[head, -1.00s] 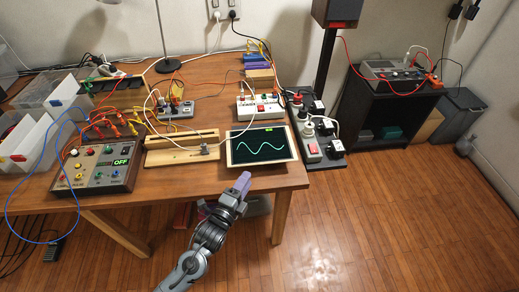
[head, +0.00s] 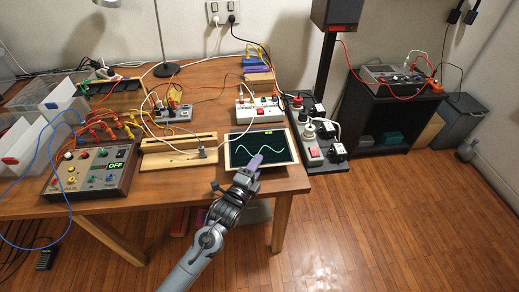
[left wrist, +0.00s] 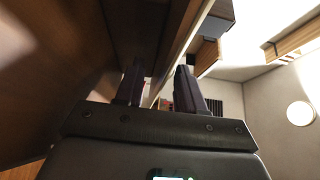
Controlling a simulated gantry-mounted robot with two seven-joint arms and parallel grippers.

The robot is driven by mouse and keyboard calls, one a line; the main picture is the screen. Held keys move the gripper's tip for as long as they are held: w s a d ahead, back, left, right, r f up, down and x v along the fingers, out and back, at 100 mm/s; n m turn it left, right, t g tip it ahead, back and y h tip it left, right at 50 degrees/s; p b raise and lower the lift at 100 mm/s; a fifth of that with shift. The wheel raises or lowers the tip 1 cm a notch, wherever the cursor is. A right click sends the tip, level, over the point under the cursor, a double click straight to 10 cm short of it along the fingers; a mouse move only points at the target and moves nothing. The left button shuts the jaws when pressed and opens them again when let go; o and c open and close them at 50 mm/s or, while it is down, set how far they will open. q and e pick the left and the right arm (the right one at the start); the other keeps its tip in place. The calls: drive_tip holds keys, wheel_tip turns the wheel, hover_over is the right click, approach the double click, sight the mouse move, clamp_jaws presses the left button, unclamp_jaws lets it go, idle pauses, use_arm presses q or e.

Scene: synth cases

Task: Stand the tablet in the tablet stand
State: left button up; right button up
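The tablet (head: 275,138) has a pale wooden frame and a dark screen with a green wave. It lies near the front right of the table. The tablet stand (head: 180,158), a wooden board with a long slot, is left of it and empty. My left gripper (head: 254,161) is at the tablet's front edge, its purple fingers overlapping the frame in the head view. In the left wrist view its fingers (left wrist: 158,85) are apart, with a thin edge running between them; contact cannot be told. My right gripper is not recognisable.
A control box (head: 92,170) with cables stands left of the stand. A white switch box (head: 260,110) is behind the tablet, and power strips (head: 318,145) are to its right. A cable crosses above the stand. Floor at right is clear.

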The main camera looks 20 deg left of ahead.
use_arm(q)
drive_tip(key=shift+c, duration=0.4)
clamp_jaws()
drive_tip(key=shift+r, duration=0.15)
